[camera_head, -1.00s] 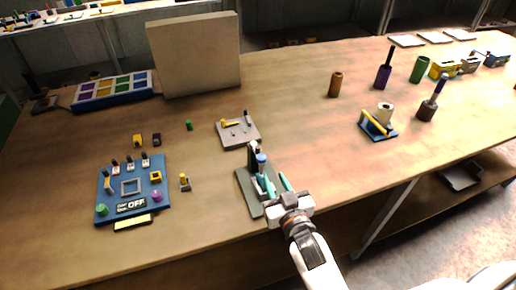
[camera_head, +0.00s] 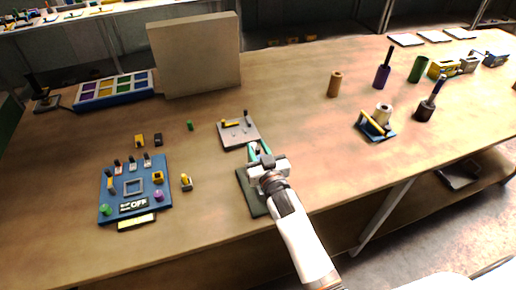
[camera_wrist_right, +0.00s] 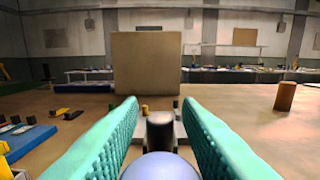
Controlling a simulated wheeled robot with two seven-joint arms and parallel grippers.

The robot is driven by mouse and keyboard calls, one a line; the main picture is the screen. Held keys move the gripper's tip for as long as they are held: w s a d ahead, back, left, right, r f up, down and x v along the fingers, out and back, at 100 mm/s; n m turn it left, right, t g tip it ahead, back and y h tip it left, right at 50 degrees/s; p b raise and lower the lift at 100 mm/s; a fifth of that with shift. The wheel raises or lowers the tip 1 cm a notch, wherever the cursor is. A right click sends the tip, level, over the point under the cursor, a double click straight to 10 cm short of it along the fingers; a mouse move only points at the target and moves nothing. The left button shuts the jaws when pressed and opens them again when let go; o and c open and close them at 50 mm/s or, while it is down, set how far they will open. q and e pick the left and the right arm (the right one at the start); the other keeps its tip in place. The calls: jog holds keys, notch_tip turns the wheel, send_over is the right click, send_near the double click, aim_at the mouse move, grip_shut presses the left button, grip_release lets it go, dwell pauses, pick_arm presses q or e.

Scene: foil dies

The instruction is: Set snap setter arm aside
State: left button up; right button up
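The snap setter stands on a dark green base plate (camera_head: 251,196) near the table's front edge. My right gripper (camera_head: 260,149) is over it in the head view and hides most of it. In the right wrist view, the teal fingers (camera_wrist_right: 160,105) are spread apart. A black upright post (camera_wrist_right: 160,132) and a rounded blue-grey top (camera_wrist_right: 160,168), apparently parts of the setter, show between them. Gaps show beside the black post; whether the fingers touch the blue-grey top is hard to tell. My left gripper is not in view.
A grey plate with small parts (camera_head: 224,140) lies just beyond the gripper. A blue panel marked OFF (camera_head: 133,163) lies to the left, with a small yellow-topped piece (camera_head: 186,182) beside it. A large beige board (camera_head: 197,55) stands behind.

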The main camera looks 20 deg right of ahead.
jog(key=shift+c, duration=0.2)
grip_shut()
